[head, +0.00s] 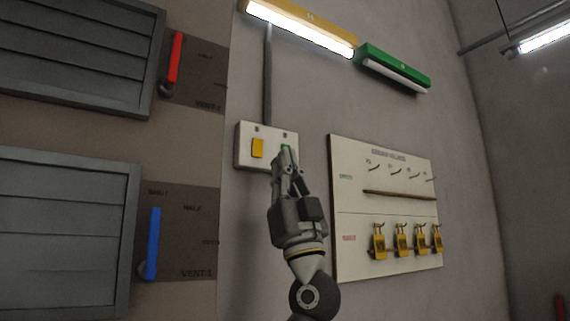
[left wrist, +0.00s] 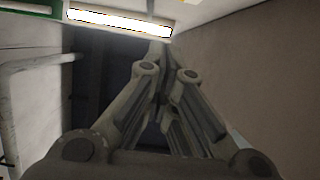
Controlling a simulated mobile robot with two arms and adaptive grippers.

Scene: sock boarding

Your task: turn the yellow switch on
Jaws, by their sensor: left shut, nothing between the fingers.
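The yellow switch (head: 258,148) is the left rocker on a white switch plate (head: 243,160) on the wall in the head view. A green switch (head: 286,148) is on the right half of the plate, mostly hidden behind my fingertips. My left gripper (head: 286,158) is shut and empty, pointing up, its tips in front of the green switch and to the right of the yellow one. I cannot tell whether the tips touch the plate. The left wrist view shows the closed fingers (left wrist: 163,65). My right gripper is not in view.
Above are a lit lamp with a yellow housing (head: 290,17) and a lamp with a green housing (head: 395,66). A conduit (head: 268,75) rises from the plate. A padlock board (head: 350,210) stands at right. Vent levers, red (head: 175,58) and blue (head: 153,243), are at left.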

